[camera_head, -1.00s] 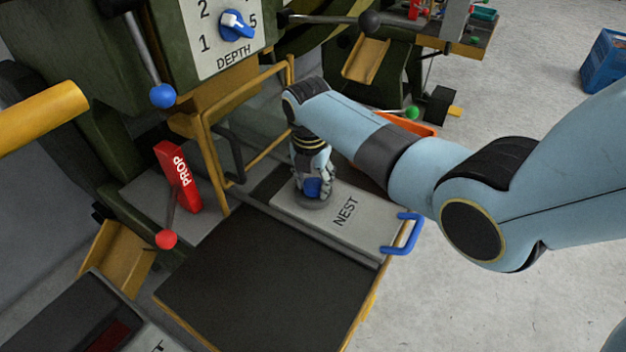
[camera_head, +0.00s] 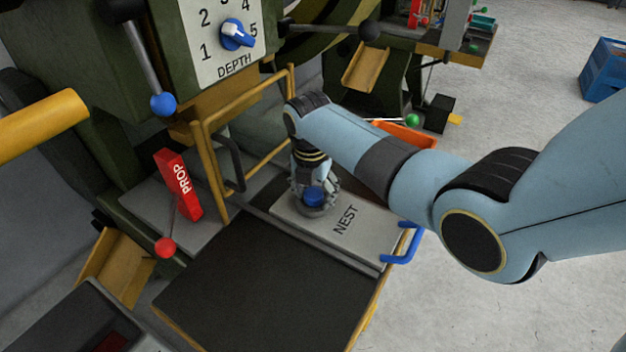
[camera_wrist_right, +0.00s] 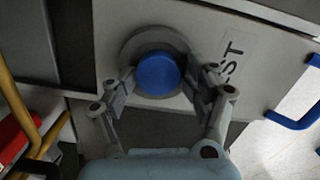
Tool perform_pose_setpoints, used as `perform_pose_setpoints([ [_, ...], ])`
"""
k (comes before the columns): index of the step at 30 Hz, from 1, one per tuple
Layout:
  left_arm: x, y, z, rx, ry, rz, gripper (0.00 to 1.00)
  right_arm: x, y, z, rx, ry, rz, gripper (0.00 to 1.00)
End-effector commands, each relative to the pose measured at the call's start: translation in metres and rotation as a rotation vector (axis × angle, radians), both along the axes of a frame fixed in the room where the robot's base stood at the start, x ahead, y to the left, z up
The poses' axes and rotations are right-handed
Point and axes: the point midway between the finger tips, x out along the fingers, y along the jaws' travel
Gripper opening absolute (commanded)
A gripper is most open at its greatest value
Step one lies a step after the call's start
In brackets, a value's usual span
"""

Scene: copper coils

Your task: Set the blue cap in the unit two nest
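The blue cap (camera_head: 314,196) sits in the round grey nest (camera_head: 318,211) on the pale plate marked NEST (camera_head: 364,235). In the right wrist view the cap (camera_wrist_right: 158,75) shows as a blue disc inside the grey ring (camera_wrist_right: 128,50). My right gripper (camera_head: 316,200) is over the nest with its fingers spread to either side of the cap. In the right wrist view the right gripper's fingers (camera_wrist_right: 162,92) stand open, with gaps between them and the cap. My left gripper is not in view.
A blue handle (camera_head: 403,246) sticks out from the plate's right end. A yellow guard frame (camera_head: 208,150) and a red PROP block (camera_head: 178,185) stand to the left. A dark flat panel (camera_head: 265,290) lies in front.

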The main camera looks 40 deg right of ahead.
Motion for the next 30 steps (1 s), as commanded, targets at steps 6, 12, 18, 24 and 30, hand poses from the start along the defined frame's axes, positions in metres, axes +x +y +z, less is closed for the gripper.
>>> perform_pose_setpoints([
  [6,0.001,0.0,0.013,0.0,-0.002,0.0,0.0,0.0,0.003,0.041,0.0,-0.006,0.001,0.64],
  [12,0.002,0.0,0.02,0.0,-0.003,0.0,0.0,-0.002,0.007,0.089,-0.002,-0.01,0.001,0.64],
  [18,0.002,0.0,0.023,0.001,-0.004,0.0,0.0,-0.004,0.01,0.121,-0.003,-0.008,0.001,0.64],
  [24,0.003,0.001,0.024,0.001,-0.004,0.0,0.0,-0.006,0.011,0.131,-0.003,-0.007,0.0,0.64],
  [30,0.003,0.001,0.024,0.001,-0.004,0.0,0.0,-0.005,0.011,0.131,-0.003,-0.007,0.0,0.64],
])
